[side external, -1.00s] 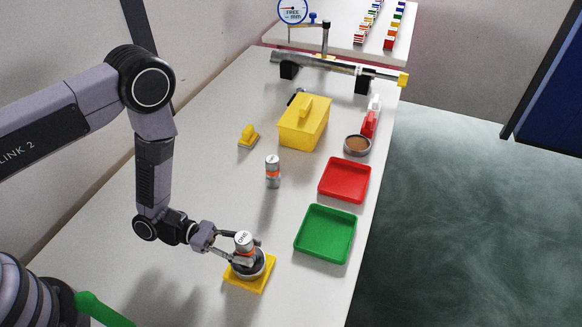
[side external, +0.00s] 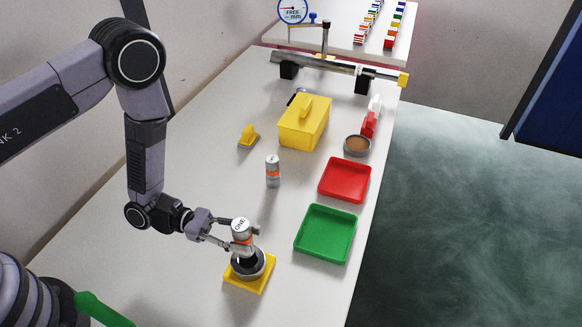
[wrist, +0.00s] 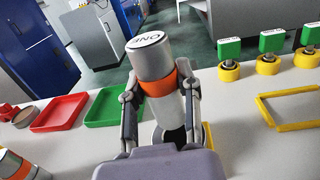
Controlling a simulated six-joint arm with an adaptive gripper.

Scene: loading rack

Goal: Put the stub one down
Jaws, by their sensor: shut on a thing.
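The stub one, a grey cylinder with an orange band and "ONE" on its top, shows in the side external view (side external: 240,226) and the wrist view (wrist: 151,62). My gripper (wrist: 160,88) is shut on it around the band, one finger on each side, holding it upright with a slight tilt in the side view. Below it is a dark round seat (side external: 247,266) on a yellow square base (side external: 250,283). The stub stands higher over the seat than before; whether its lower end is fully clear is hard to tell.
A similar banded cylinder (side external: 272,172) stands on the table behind. A green tray (side external: 325,234) and a red tray (side external: 345,180) lie to the right. A yellow lidded box (side external: 303,125) and a small yellow block (side external: 248,137) are farther back. The table left of the cylinder is clear.

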